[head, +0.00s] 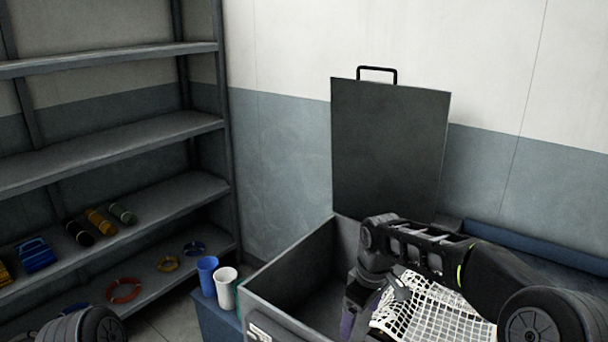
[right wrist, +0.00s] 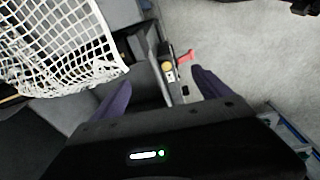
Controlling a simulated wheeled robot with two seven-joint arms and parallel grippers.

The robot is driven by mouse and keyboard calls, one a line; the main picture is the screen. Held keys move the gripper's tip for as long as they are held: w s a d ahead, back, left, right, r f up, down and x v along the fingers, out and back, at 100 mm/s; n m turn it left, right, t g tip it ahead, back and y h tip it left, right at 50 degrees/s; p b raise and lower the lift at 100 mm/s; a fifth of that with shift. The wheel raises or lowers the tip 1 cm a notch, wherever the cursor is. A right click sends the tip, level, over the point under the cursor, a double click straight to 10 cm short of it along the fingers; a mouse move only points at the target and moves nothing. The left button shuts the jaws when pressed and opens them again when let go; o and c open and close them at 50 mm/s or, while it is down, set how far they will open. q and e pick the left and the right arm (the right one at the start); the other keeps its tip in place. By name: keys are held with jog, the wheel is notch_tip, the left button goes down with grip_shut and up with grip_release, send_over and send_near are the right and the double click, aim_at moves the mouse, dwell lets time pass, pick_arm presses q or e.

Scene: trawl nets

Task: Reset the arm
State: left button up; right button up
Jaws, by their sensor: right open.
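My right arm reaches in from the right in the head view, over the open grey box (head: 285,285). My right gripper (right wrist: 162,78) shows two purple fingers spread apart in the right wrist view, with nothing held between them. In the head view, a purple finger shows low over the box, and the rest of the gripper is partly hidden. A white net (head: 432,318) lies under my right forearm, at the box's right side. It also shows in the right wrist view (right wrist: 65,45), left of the fingers. My left gripper is out of view; only part of my left arm shows at lower left.
The box's dark lid (head: 390,150) stands upright against the wall. A blue cup (head: 207,275) and a white cup (head: 226,288) stand left of the box.

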jog(key=s+a+f+m+t+y, duration=0.1)
jog(key=s+a+f+m+y, duration=0.2)
jog(key=f, duration=0.5)
jog(key=s+a+f+m+t+y, duration=0.1)
jog(key=s+a+f+m, duration=0.15)
jog(key=a+f, duration=0.45)
jog(key=s+d+f+m+g, duration=0.1)
jog(key=s+f+m, duration=0.1)
jog(key=s+f, duration=0.3)
jog(key=s+d+f+m, duration=0.2)
jog(key=s+f, duration=0.3)
jog(key=s, duration=0.8)
jog(key=s+d+f+m+g, duration=0.1)
jog(key=s+f+m, duration=0.1)
jog(key=s+f, duration=0.4)
jog(key=s, duration=0.3)
jog(key=shift+d+g, duration=0.3)
